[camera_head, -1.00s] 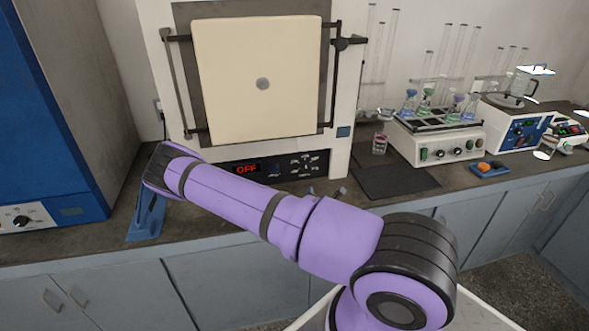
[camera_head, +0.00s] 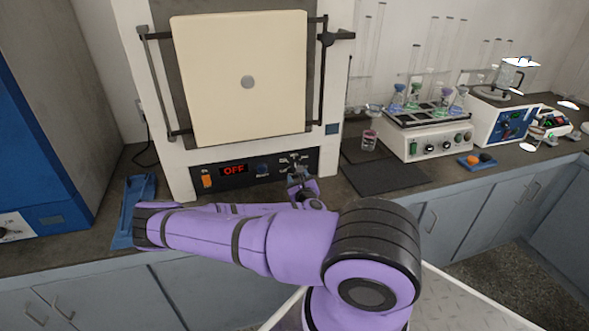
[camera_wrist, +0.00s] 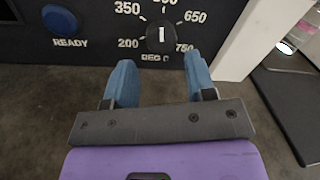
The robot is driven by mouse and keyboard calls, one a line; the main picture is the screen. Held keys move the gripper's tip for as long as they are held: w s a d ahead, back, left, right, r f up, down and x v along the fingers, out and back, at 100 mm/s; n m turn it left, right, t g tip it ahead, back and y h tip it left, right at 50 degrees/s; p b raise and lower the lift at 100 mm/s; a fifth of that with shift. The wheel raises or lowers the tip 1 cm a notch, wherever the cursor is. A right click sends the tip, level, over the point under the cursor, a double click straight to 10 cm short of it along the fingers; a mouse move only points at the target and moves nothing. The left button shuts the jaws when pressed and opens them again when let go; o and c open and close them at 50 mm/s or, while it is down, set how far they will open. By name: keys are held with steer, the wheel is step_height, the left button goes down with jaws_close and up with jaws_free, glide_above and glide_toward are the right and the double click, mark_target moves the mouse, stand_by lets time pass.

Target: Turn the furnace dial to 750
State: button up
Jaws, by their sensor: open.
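The furnace (camera_head: 325,95) stands against the wall, its cream door (camera_head: 240,80) shut. Its black panel (camera_head: 215,183) has a red display reading OFF (camera_head: 234,169) and an orange switch (camera_head: 207,181). The furnace dial (camera_wrist: 161,37) is a black knob with a white mark pointing straight up, between 350 and 650. The label 750 is at its lower right and 200 at its lower left. My gripper (camera_wrist: 160,82) is open and empty, its blue fingers just below the dial and apart from it. In the head view my gripper (camera_head: 300,185) is in front of the panel's right part.
A blue READY button (camera_wrist: 60,20) is left of the dial. A dark mat (camera_head: 385,178) lies right of the furnace, with a small beaker (camera_head: 369,140) behind it. A shaker with flasks (camera_head: 427,140) stands farther right.

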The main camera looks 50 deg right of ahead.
steer(key=x, duration=0.6)
steer(key=c, duration=0.7)
steer(key=shift+o, duration=0.2)
